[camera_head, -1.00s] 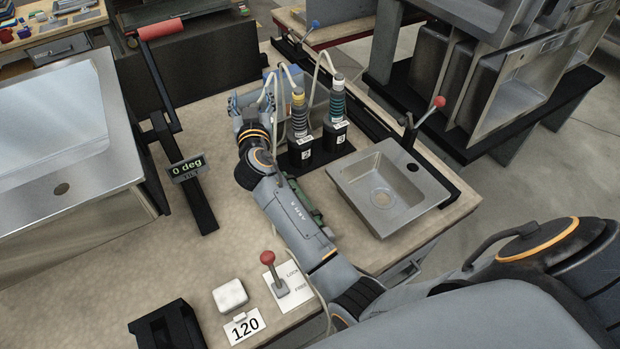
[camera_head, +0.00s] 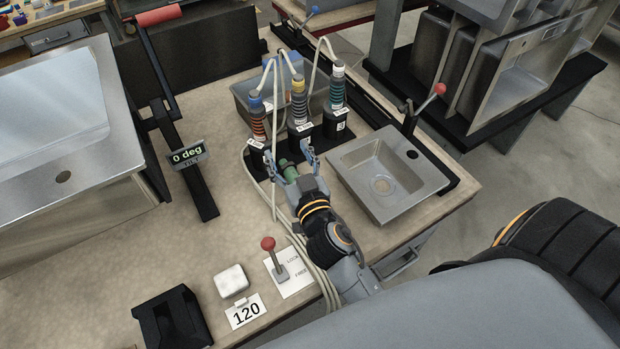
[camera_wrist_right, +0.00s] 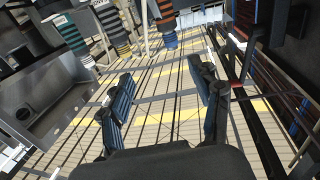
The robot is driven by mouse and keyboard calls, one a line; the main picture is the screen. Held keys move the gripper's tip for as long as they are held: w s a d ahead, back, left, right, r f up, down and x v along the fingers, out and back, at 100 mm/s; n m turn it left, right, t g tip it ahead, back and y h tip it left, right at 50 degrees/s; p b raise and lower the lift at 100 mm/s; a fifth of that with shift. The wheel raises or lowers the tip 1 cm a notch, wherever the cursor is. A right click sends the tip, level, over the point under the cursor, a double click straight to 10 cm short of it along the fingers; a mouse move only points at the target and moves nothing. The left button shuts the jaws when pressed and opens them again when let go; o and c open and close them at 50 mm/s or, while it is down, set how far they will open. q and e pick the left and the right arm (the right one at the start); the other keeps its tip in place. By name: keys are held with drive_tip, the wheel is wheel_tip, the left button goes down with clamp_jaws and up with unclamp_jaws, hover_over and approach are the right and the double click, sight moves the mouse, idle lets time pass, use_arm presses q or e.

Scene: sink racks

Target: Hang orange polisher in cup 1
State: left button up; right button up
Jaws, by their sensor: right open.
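The orange polisher (camera_head: 258,121), with orange stripes and a blue top, stands upright at the left end of the row in the head view. Its lower end is at cup 1 (camera_head: 256,157), which is dark and partly hidden by my gripper. My right gripper (camera_head: 287,157) is open and empty in front of cups 1 and 2, its fingers apart. In the right wrist view its fingers (camera_wrist_right: 165,98) are spread with nothing between them. The orange polisher (camera_wrist_right: 165,22) is beyond them at the top, clear of the fingers. My left gripper is not in view.
The yellow polisher (camera_head: 299,103) in cup 2 and the teal polisher (camera_head: 337,92) in cup 3 (camera_head: 334,127) stand to the right. A small sink (camera_head: 372,160) is right of my gripper. A red-knobbed lever (camera_head: 274,258) is in front.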

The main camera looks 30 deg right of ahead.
drive_tip(key=s+r+n+y, duration=0.1)
drive_tip(key=s+r+y, duration=0.1)
drive_tip(key=s, duration=0.8)
drive_tip(key=shift+s+a+r, duration=0.15)
drive_tip(key=shift+a+r, duration=0.2)
drive_tip(key=shift+r, duration=0.5)
